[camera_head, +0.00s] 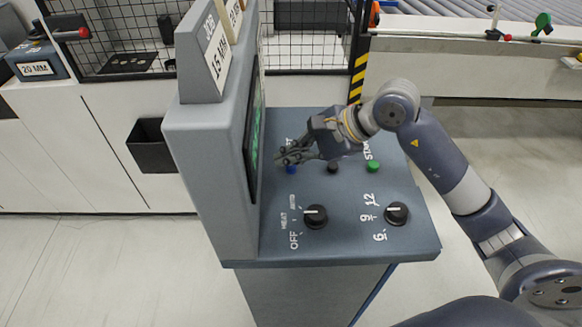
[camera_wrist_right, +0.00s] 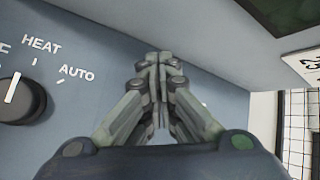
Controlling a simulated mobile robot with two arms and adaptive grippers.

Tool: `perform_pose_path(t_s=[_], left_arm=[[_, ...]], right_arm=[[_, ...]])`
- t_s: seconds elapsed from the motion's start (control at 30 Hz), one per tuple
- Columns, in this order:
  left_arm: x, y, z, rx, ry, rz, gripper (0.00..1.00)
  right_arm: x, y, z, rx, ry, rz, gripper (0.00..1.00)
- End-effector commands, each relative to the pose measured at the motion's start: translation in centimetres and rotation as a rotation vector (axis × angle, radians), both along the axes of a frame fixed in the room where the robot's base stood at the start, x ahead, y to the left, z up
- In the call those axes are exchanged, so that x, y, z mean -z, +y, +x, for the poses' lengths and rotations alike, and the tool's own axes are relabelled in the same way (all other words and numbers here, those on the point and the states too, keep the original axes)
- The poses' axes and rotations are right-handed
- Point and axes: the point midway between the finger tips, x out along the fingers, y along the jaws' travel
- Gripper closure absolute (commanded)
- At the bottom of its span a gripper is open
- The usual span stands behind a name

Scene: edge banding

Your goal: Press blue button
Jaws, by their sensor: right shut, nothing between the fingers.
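The blue button (camera_head: 291,169) sits on the blue-grey control panel (camera_head: 350,240), near the foot of the screen housing, in the head view. My right gripper (camera_head: 281,160) is over the panel with its fingertips at or just above the blue button; whether they touch it I cannot tell. In the right wrist view my right gripper (camera_wrist_right: 160,60) is shut and empty, with its fingers together. The blue button is hidden there behind the fingers. My left gripper is not in view.
A black button (camera_head: 333,167) and a green button (camera_head: 373,166) sit to the right in the same row. A HEAT knob (camera_head: 316,216) and a numbered knob (camera_head: 397,213) are nearer the front. The screen housing (camera_head: 215,170) rises at the panel's left.

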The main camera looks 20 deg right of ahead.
Motion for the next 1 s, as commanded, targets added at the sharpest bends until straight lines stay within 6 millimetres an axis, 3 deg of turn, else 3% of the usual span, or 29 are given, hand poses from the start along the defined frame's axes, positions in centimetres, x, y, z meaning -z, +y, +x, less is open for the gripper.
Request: perform_pose_path(t_s=[1.0], left_arm=[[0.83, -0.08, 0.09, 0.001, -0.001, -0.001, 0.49]], right_arm=[[0.6, 0.03, -0.02, 0.0, 0.001, 0.001, 1.0]])
